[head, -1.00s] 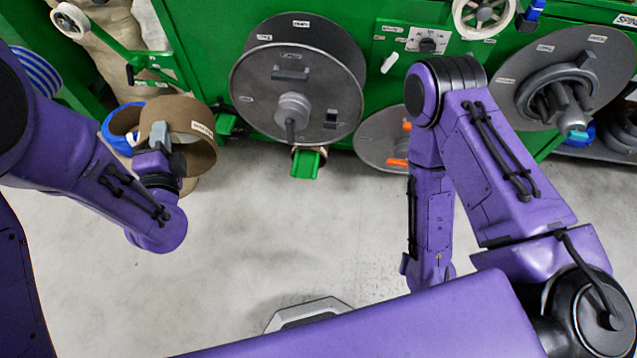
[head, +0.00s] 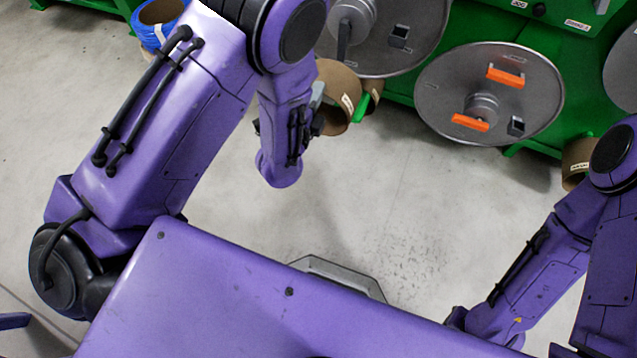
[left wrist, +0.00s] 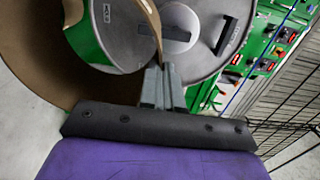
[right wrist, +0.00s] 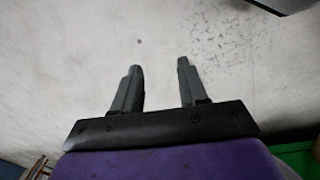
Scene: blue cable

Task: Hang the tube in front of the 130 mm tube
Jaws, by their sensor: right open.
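A brown cardboard tube (head: 335,98) with a small white label is at the upper middle of the head view. My left gripper (head: 317,97) is at its left rim. In the left wrist view its fingers (left wrist: 163,88) are closed on the tube's thin wall (left wrist: 148,18). Just right of the held tube and partly hidden, another brown tube (head: 374,94) sits by a green peg (head: 361,108). A third brown tube (head: 577,158) shows at the right. The labels are too small to read. My right gripper (right wrist: 158,88) is open and empty over the floor in the right wrist view.
A grey reel with orange handles (head: 530,80) and another grey reel (head: 425,30) stand on the green machine (head: 590,85). A blue cable coil (head: 150,37) around a brown core is at the upper left. The grey floor (head: 400,190) between is bare.

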